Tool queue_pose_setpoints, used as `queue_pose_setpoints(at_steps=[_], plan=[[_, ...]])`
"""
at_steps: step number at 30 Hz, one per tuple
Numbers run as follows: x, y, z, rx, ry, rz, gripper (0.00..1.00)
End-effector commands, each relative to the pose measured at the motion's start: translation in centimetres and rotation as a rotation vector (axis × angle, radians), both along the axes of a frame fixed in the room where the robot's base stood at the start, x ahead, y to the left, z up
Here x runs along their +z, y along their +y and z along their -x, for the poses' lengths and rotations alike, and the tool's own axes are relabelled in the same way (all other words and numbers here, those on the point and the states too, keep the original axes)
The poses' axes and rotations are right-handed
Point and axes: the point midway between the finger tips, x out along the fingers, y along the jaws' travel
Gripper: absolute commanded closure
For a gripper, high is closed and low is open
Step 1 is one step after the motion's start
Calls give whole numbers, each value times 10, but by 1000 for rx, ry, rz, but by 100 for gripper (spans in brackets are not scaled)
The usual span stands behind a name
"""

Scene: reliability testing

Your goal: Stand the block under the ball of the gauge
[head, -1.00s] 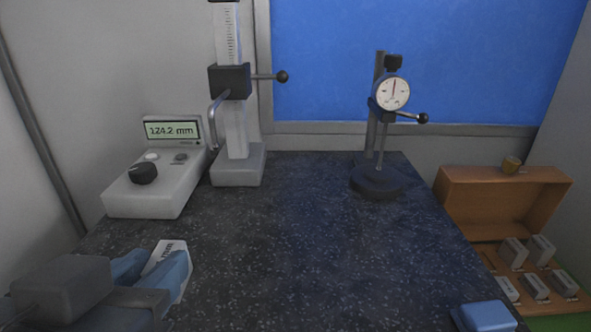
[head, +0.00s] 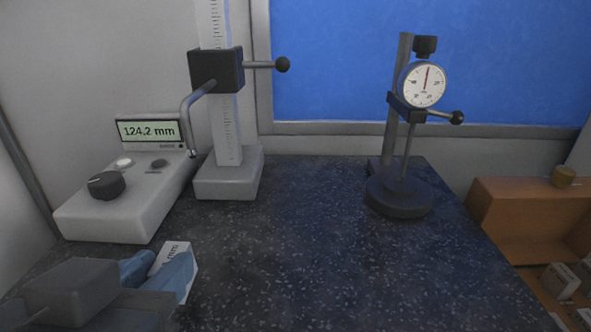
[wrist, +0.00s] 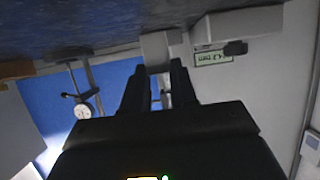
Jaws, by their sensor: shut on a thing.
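My gripper (head: 156,272), with blue fingers, is at the lower left of the head view, shut on a white block (head: 173,253). The block is tilted in the picture and has dark lettering ending in "mm"; the fingers hide part of it. The gauge (head: 228,175) is a tall scaled column on a pale base, behind and to the right of my gripper. Its bent arm ends in a small ball (head: 192,154) above the plate. The block is apart from the ball, nearer to me. The wrist view shows my dark gripper (wrist: 158,75); I cannot make out the block there.
A readout box (head: 110,200) showing 124.2 mm stands left of the gauge. A dial gauge on a round base (head: 398,200) stands at the right. The speckled dark plate (head: 320,265) is clear in the middle. A wooden box (head: 515,215) is beyond its right edge.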

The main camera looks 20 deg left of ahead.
Motion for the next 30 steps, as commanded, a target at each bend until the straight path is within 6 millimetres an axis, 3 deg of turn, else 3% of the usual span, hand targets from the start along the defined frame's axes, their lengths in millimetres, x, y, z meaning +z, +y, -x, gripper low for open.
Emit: queue_pose_setpoints(at_steps=[1, 6, 30], plan=[[-9, 0, 0, 1, -2, -1, 100], [-16, 0, 0, 1, -2, -1, 100], [-16, 0, 2, 1, -2, -1, 100]])
